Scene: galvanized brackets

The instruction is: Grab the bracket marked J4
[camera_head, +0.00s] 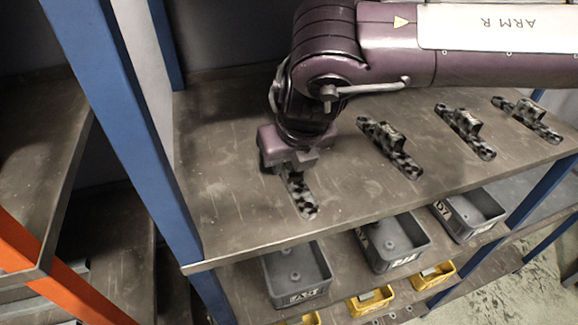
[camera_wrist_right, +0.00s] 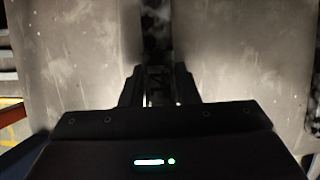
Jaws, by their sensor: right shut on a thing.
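A dark, mottled grey bracket (camera_head: 303,198) lies on the upper shelf at the left of a row, its near end showing below my right gripper. My right gripper (camera_head: 288,164) points down over it and is shut on its middle part. In the right wrist view the bracket (camera_wrist_right: 157,30) runs up between the two fingers of my right gripper (camera_wrist_right: 159,82). A sideways marking that looks like J4 shows between the fingers, though it is dim. The bracket's far end is hidden by the gripper in the head view. My left gripper is not in view.
Similar brackets lie to the right: one near the middle (camera_head: 390,148), one further right (camera_head: 465,130) and one at the far right (camera_head: 527,118). Grey bins (camera_head: 268,278) and yellow bins (camera_head: 357,307) stand below. A blue post (camera_head: 120,120) rises at left.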

